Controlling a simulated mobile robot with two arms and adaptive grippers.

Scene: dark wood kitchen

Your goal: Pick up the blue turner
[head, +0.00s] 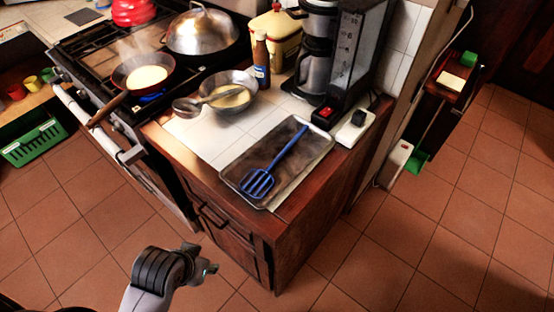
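The blue turner (272,168) lies on a grey metal tray (240,160) on the tiled counter. Its slotted head points to the front left and its handle runs to the back right, over the tray. My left gripper (208,268) is low in front of the counter's cabinet, well below and left of the turner, and does not touch it. Its fingers are small and seen at an angle, so I cannot tell if they are open or shut. My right gripper is out of view.
A metal bowl (239,101) with a ladle, a brown bottle (262,62) and a coffee machine (318,55) stand behind the tray. The stove with a steaming pan (146,77) is at the left. The counter's wooden edge (210,182) faces me. Tiled floor lies open at the right.

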